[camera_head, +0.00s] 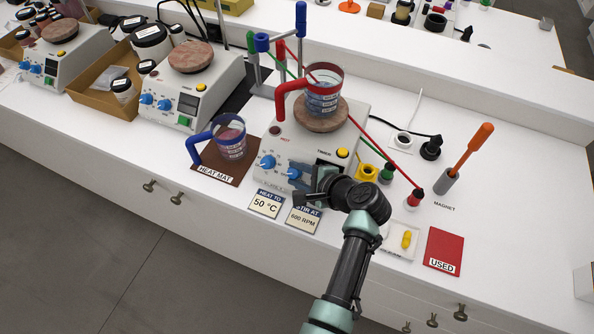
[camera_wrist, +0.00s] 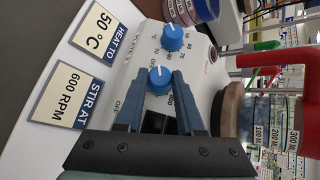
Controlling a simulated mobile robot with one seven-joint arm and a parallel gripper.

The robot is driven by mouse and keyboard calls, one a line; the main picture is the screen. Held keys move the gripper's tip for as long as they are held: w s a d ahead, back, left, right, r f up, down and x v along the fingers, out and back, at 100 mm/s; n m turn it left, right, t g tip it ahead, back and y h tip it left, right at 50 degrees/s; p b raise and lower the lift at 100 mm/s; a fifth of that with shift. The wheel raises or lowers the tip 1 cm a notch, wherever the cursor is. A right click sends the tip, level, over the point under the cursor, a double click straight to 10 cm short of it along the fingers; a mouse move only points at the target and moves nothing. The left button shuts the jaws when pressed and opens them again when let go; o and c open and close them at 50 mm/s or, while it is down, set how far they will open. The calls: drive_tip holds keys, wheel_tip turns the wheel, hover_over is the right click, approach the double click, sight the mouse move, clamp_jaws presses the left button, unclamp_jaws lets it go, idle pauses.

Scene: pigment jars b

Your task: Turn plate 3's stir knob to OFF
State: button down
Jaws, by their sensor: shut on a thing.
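Plate 3 (camera_head: 331,150) is a white hot plate with a round brown top and two blue knobs on its front. Its stir knob (camera_wrist: 160,79) is the right one in the head view (camera_head: 293,174). In the wrist view it sits between my fingertips, and its white mark points roughly toward the picture's top, away from an OFF print at its lower left. My gripper (camera_wrist: 159,84) is shut on this knob; it also shows in the head view (camera_head: 302,182). The heat knob (camera_wrist: 172,37) is free beside it.
A red-handled beaker (camera_head: 323,98) stands on the plate's top. Cards reading 50 °C (camera_head: 265,204) and 600 RPM (camera_head: 302,219) lie in front.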

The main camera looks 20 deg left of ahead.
drive_tip(key=shift+r+n+g+h, duration=0.1)
drive_tip(key=shift+n+g+h, duration=0.3)
drive_tip(key=shift+n+g, duration=0.5)
drive_tip(key=shift+p, duration=0.3)
drive_tip(key=c, duration=0.5)
unclamp_jaws()
drive_tip(key=b+v, duration=0.1)
drive_tip(key=v, duration=1.2)
drive_tip(key=shift+a+r, duration=0.1)
drive_tip(key=shift+a, duration=0.05)
